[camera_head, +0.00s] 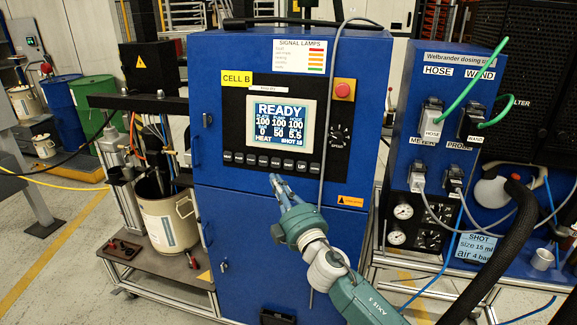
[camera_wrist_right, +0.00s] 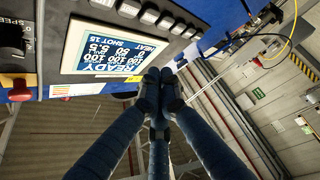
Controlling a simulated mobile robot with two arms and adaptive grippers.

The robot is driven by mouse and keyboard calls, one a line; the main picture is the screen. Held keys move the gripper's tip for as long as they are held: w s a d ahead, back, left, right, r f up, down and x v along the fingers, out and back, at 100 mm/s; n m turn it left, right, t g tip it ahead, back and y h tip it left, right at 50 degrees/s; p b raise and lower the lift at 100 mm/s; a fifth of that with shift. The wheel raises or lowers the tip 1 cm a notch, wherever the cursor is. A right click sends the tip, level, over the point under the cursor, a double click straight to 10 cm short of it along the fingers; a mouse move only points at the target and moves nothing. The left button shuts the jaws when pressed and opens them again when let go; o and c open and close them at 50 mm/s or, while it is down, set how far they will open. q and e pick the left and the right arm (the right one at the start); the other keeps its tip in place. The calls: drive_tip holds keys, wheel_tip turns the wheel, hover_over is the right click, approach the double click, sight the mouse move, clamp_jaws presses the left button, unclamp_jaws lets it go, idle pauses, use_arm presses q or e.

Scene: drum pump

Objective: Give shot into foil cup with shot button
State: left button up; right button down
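The blue control cabinet has a screen (camera_head: 280,123) reading READY and SHOT 15. A row of dark buttons (camera_head: 263,161) runs below it; their small labels are too small to read surely, so I cannot tell which is the shot button. The buttons also show in the right wrist view (camera_wrist_right: 150,15). My right gripper (camera_head: 275,180) is just below the row, near its middle, apart from the buttons as far as I can tell. Its fingertips are together and empty in the wrist view (camera_wrist_right: 160,78). A small pale cup (camera_head: 542,258) stands at the far right. My left gripper is not in view.
A red emergency button (camera_head: 342,90) and a speed knob (camera_head: 340,135) sit right of the screen. The dosing unit (camera_head: 440,130) with green hoses stands right. A thick black hose (camera_head: 500,250) hangs near the cup. A drum (camera_head: 170,225) stands left.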

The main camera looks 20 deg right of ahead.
sight(289, 165)
drive_tip(key=shift+w+d+f+b, duration=0.3)
drive_tip(key=shift+w+d+b, duration=0.5)
drive_tip(key=shift+w, duration=0.4)
drive_tip(key=shift+w+d+f+b, duration=0.25)
drive_tip(key=shift+w+d+b, duration=0.5)
drive_tip(key=shift+w, duration=0.45)
drive_tip(key=shift+w+d+f+b, duration=0.3)
drive_tip(key=shift+w+d+b, duration=0.5)
drive_tip(key=shift+w, duration=0.4)
drive_tip(key=shift+d, duration=0.1)
drive_tip(key=shift+w+d, duration=0.2)
drive_tip(key=shift+w, duration=0.15)
drive_tip(key=shift+w+d+f+b, duration=0.15)
drive_tip(key=shift+w+d+b, duration=0.15)
drive_tip(key=shift+b, duration=0.15)
drive_tip(key=shift+a, duration=0.1)
drive_tip(key=shift+s+a+r+p, duration=0.2)
drive_tip(key=shift+s+a+p, duration=0.3)
drive_tip(key=shift+s, duration=0.2)
